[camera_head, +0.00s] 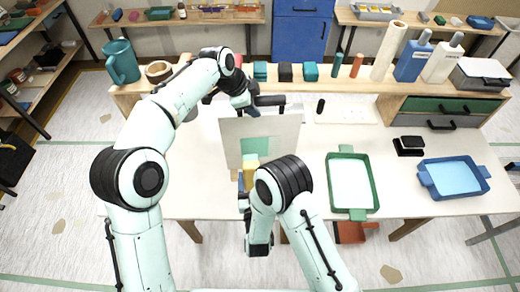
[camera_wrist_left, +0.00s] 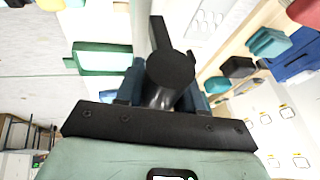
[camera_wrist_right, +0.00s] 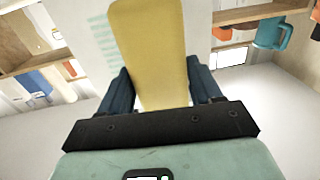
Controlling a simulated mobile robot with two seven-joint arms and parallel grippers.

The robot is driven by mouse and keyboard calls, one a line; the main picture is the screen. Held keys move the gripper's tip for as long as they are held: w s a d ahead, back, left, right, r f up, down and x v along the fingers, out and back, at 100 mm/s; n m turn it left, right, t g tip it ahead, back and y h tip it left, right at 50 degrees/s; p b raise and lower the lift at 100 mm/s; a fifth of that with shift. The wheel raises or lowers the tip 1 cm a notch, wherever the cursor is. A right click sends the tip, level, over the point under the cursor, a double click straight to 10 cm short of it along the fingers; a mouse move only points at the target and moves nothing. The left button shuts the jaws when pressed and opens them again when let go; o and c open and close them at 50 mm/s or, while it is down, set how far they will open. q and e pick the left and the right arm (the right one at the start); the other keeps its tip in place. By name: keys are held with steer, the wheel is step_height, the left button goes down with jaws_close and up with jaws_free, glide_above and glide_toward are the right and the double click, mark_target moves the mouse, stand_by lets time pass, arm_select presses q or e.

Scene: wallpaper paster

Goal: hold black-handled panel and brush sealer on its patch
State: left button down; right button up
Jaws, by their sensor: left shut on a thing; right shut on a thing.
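A pale upright panel (camera_head: 288,132) stands over the table with a teal patch (camera_head: 262,147) on its near face. My left gripper (camera_head: 250,104) is shut on its black handle (camera_head: 270,100) at the top edge; the handle (camera_wrist_left: 170,66) sits between the fingers in the left wrist view. My right gripper (camera_head: 243,190) is shut on a yellow brush (camera_head: 251,161) held upright in front of the panel, overlapping the patch's lower part. In the right wrist view the brush (camera_wrist_right: 148,50) stands between the fingers, with faint teal stripes (camera_wrist_right: 104,40) on the panel behind. Whether it touches the panel I cannot tell.
A green tray (camera_head: 349,206) and a blue tray (camera_head: 480,180) are on the table to the right. A black-topped block (camera_head: 409,145) lies behind them. A back shelf (camera_head: 300,86) holds bottles, a roll (camera_head: 388,52) and small blocks. The table's left part is clear.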

steer(key=d+f+n, duration=0.2)
steer(key=d+n, duration=0.1)
steer(key=n, duration=0.2)
steer(key=d+f+n, duration=0.1)
steer(key=d+n, duration=0.1)
steer(key=n, duration=0.4)
steer(key=s+d+f+n, duration=0.1)
steer(key=d+f+n, duration=0.1)
steer(key=n, duration=0.4)
steer(key=shift+s+d+f, duration=0.1)
steer(key=shift+d+f, duration=0.2)
steer(key=shift+d, duration=0.5)
steer(key=shift+d+n, duration=0.35)
steer(key=shift+n, duration=0.25)
steer(key=shift+w+a, duration=0.15)
steer(key=shift+w, duration=1.5)
steer(key=shift+w+a, duration=0.15)
steer(key=shift+w, duration=1.45)
steer(key=shift+w+a, duration=0.15)
steer(key=shift+w, duration=1.15)
steer(key=shift+r, duration=0.1)
